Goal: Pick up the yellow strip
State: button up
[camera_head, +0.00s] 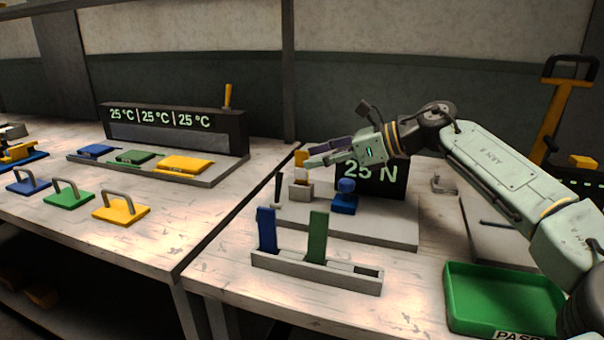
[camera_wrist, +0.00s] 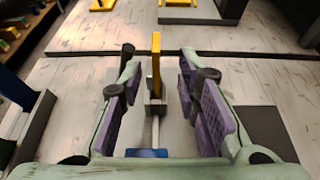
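The yellow strip (camera_head: 299,158) stands upright in a small grey clamp (camera_head: 300,191) on the tester plate. In the wrist view the yellow strip (camera_wrist: 156,65) rises from the grey clamp (camera_wrist: 153,91), between my fingers with a gap on each side. My gripper (camera_head: 308,157) is open with nothing held, its purple-padded fingers reaching left towards the strip. The gripper also shows in the wrist view (camera_wrist: 157,68). Parts of the strip are hidden by the fingers in the head view, and its lower end is hidden in the clamp.
A blue part (camera_head: 344,197) and a dark "25 N" display (camera_head: 375,185) stand beside the clamp. In front, a grey rack (camera_head: 315,275) holds an upright blue strip (camera_head: 267,230) and green strip (camera_head: 317,237). A green tray (camera_head: 503,298) is at right. Coloured handled plates lie on the left table.

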aim_at(302, 175)
jog(key=x, duration=0.4)
jog(key=shift+s+a+p, duration=0.15)
jog(key=shift+a+p, duration=0.05)
jog(key=shift+p, duration=0.15)
jog(key=shift+c, duration=0.4)
grip_shut()
